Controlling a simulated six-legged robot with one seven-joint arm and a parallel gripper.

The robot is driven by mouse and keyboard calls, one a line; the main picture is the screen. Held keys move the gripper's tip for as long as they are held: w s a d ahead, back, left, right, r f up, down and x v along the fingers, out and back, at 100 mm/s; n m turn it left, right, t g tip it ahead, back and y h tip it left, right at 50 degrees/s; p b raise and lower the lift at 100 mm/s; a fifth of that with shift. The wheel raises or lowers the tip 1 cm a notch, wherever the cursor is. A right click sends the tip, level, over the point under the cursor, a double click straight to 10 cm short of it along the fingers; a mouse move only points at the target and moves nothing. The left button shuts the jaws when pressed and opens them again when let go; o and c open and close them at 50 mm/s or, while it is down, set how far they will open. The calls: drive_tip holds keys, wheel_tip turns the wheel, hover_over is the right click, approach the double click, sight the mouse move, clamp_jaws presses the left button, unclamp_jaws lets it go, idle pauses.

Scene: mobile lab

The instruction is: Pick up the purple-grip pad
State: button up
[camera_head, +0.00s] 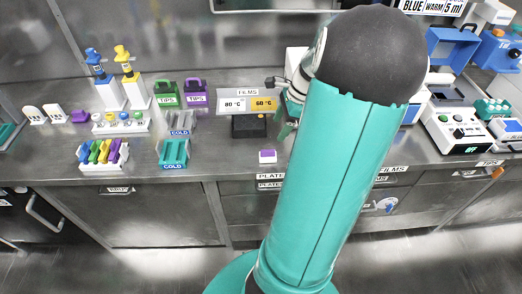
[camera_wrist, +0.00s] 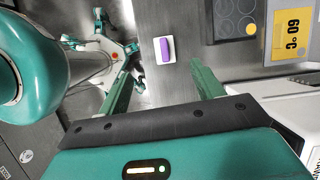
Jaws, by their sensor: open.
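The purple-grip pad (camera_head: 267,157) is a small white block with a purple grip on top. It sits on the steel bench near the front edge, just left of my arm in the head view. In the wrist view the pad (camera_wrist: 165,49) lies beyond my fingertips, roughly centred between them. My gripper (camera_wrist: 160,68) is open and empty, its two green fingers on either side of the pad in the picture. The pad appears apart from both fingers. In the head view my gripper (camera_head: 286,128) shows only partly beside my arm, above and right of the pad.
Behind the pad stands a black hot plate (camera_head: 249,126) under the FILMS sign (camera_head: 247,104) with 80 °C and 60 °C labels. A teal cold rack (camera_head: 174,152) and a rack of coloured tubes (camera_head: 104,154) stand left. Bench around the pad is clear.

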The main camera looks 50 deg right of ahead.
sight(268, 150)
drive_tip(key=shift+m, duration=0.4)
drive_tip(key=x, duration=0.6)
drive_tip(key=d+x, duration=0.1)
drive_tip(key=x, duration=0.2)
drive_tip(key=shift+s+f, duration=0.2)
drive_tip(key=shift+s, duration=0.15)
drive_tip(key=x, duration=0.5)
drive_tip(key=shift+d, duration=0.2)
drive_tip(key=c, duration=1.1)
drive_tip(key=shift+c, duration=0.3)
drive_tip(key=shift+r, duration=0.1)
